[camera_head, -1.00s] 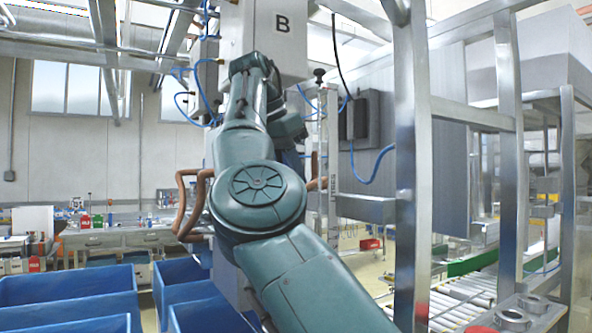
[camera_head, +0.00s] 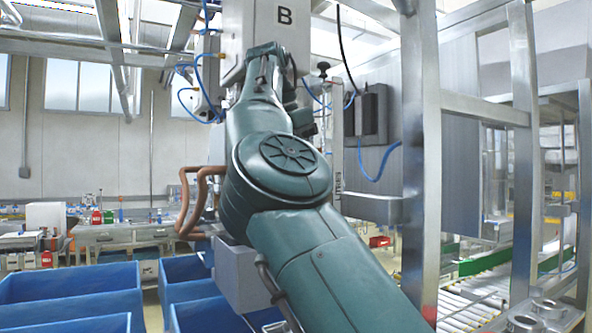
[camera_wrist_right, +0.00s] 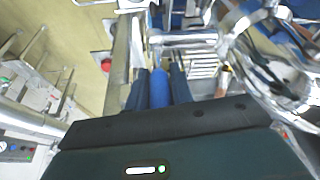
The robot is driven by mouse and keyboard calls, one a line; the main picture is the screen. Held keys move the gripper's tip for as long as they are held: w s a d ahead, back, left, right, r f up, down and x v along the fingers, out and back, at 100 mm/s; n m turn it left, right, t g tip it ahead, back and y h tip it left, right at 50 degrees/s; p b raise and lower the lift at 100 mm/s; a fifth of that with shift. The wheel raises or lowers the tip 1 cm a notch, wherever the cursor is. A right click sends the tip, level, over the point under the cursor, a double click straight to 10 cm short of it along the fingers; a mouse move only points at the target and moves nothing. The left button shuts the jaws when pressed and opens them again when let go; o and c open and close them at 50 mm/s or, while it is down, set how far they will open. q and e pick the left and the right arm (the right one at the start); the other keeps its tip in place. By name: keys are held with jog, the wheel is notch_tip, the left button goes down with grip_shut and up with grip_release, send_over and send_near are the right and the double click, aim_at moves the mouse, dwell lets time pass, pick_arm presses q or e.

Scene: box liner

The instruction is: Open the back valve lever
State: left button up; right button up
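In the right wrist view, my right gripper (camera_wrist_right: 160,85) has its two dark fingers on either side of a blue lever handle (camera_wrist_right: 160,88). The handle fills the gap between the fingers, and they look shut on it. Shiny metal pipework (camera_wrist_right: 185,38) lies just beyond the fingertips. In the head view my right arm reaches up and away across the middle; its gripper and the valve lever are hidden there. My left gripper is not in view.
A large round metal fitting (camera_wrist_right: 275,80) stands close at the right of the gripper in the wrist view. In the head view, a steel frame post (camera_head: 421,160) stands right of my arm. Blue bins (camera_head: 70,290) are at lower left, and a roller conveyor (camera_head: 470,300) at lower right.

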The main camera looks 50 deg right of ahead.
jog(key=o, duration=0.3)
jog(key=shift+o, duration=0.2)
jog(key=shift+r, duration=0.1)
jog(key=shift+a+r, duration=0.2)
jog(key=shift+r, duration=0.3)
jog(key=w+a, duration=0.1)
jog(key=a, duration=1.1)
jog(key=shift+f, duration=0.15)
